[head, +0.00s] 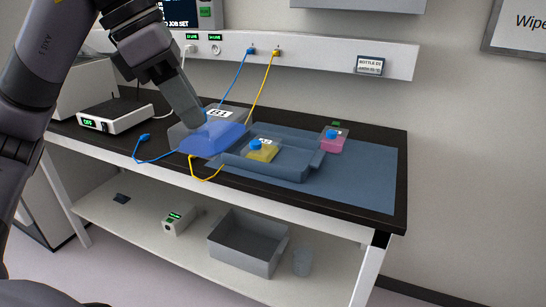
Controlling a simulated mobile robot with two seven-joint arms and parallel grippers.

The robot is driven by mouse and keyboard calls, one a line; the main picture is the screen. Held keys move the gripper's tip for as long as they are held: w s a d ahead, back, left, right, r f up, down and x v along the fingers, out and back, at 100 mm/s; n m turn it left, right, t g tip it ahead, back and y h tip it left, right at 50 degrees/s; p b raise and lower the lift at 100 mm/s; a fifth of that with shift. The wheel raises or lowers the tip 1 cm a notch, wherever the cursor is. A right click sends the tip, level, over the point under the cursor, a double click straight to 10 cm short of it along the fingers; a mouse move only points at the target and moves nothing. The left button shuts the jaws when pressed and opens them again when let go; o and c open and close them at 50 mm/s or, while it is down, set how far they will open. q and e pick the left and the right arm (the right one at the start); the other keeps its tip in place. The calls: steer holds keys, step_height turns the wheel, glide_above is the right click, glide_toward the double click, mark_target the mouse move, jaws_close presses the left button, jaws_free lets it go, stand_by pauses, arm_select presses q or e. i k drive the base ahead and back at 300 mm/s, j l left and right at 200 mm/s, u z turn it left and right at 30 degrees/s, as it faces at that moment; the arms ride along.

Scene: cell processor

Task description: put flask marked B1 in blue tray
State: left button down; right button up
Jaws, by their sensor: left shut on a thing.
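My left gripper (190,118) reaches down from the upper left and is shut on a clear flask with blue liquid (212,140). A white label on top of the flask has small dark marks that look like B1, but I cannot read it surely. The flask is at the left end of a blue-grey tray (268,174); I cannot tell whether it touches the tray or the table. A flask with yellow liquid (262,154) and a blue cap lies in the tray. My right gripper is not in view.
A flask with pink liquid (334,145) lies on the blue mat (375,178), right of the tray. A white device (115,115) stands at the left on the black worktop. Blue and yellow cables hang from the wall rail (330,58) near the flask. A grey bin (248,242) sits on the lower shelf.

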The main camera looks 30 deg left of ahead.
mark_target(292, 162)
steer(key=i, duration=0.95)
